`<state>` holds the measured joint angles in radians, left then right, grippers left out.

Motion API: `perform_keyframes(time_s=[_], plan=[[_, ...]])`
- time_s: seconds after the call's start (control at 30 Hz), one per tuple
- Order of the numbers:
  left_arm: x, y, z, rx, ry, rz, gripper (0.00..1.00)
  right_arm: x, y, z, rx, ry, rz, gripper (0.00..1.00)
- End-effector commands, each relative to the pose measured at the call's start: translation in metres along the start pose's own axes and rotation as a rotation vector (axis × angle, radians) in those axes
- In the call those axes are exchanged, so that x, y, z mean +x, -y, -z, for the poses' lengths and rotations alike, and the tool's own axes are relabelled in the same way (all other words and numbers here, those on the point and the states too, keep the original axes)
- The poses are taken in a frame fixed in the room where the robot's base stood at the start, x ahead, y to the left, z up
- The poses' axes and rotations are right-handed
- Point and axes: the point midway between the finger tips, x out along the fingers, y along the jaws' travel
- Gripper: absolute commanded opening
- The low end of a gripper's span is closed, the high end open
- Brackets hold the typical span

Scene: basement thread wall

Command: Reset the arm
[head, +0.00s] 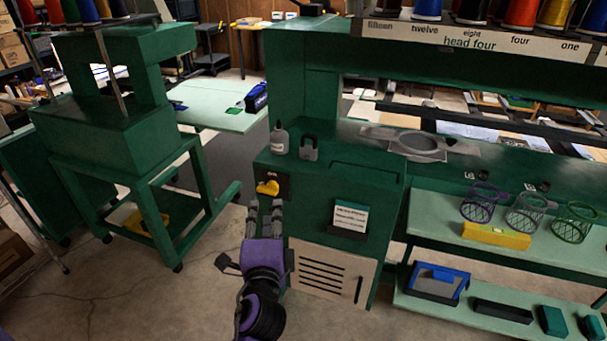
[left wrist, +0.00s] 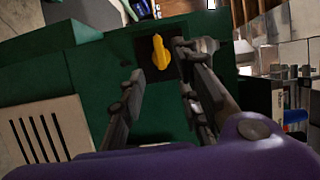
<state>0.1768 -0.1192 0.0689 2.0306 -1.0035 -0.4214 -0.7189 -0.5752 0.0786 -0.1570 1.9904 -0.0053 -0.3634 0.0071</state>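My left gripper (head: 265,212) reaches up from the bottom of the head view, its purple body below and grey fingers pointing at the green machine cabinet (head: 300,200). The fingers are apart and nothing shows between them. A yellow switch handle (head: 268,188) on a dark plate sits just beyond the fingertips on the cabinet's upper front. In the left wrist view the same yellow handle (left wrist: 161,52) shows past the two spread fingers (left wrist: 158,85), nearer the right one. Whether a finger touches it cannot be told. My right gripper is not in view.
A white bottle (head: 280,139) and a dark padlock-shaped object (head: 309,148) stand on the cabinet top. A card holder (head: 350,217) is on its front. Shelves at right hold wire baskets (head: 525,212) and a yellow box (head: 497,235). Floor at left is open before a green stand (head: 135,200).

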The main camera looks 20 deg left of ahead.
Motion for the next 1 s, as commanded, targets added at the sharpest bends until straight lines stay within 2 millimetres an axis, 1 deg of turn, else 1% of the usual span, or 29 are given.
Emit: perform_keyframes(time_s=[0.17, 0.27, 0.3, 0.37, 0.47, 0.5, 0.57, 0.6, 0.67, 0.7, 0.77, 0.8, 0.87, 0.9, 1.0], plan=[[0.000, 0.000, 0.000, -0.036, -0.001, 0.000, 0.30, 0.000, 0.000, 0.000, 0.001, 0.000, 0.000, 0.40], [0.000, -0.007, 0.009, -0.206, -0.027, -0.029, 0.30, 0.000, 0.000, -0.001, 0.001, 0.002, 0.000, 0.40], [-0.001, -0.013, 0.016, -0.298, -0.048, -0.050, 0.30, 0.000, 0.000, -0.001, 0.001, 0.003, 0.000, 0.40], [-0.009, -0.028, 0.023, -0.437, -0.074, -0.103, 0.30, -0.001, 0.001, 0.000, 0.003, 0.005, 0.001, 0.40], [-0.035, -0.068, 0.028, -0.674, -0.096, -0.234, 0.30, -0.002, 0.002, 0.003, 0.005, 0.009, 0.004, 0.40], [-0.049, -0.085, 0.027, -0.761, -0.092, -0.292, 0.30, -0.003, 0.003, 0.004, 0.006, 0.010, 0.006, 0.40], [-0.073, -0.112, 0.024, -0.879, -0.078, -0.379, 0.30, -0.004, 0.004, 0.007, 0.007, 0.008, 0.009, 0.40], [-0.091, -0.129, 0.021, -0.953, -0.061, -0.438, 0.30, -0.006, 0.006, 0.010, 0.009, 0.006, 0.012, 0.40], [-0.121, -0.155, 0.015, -1.058, -0.024, -0.528, 0.30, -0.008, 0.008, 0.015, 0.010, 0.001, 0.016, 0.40], [-0.145, -0.172, 0.009, -1.123, 0.008, -0.588, 0.30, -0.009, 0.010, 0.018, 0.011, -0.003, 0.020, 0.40], [-0.181, -0.196, -0.001, -1.208, 0.064, -0.674, 0.30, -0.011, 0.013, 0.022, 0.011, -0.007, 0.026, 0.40], [-0.205, -0.210, -0.009, -1.251, 0.104, -0.724, 0.30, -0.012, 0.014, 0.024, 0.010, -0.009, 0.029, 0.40], [-0.240, -0.227, -0.020, -1.295, 0.160, -0.789, 0.30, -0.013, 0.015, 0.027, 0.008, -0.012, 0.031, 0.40], [-0.261, -0.236, -0.028, -1.310, 0.193, -0.823, 0.30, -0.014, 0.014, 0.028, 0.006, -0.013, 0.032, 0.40], [-0.304, -0.252, -0.046, -1.304, 0.253, -0.881, 0.30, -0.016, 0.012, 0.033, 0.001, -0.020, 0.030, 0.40]])
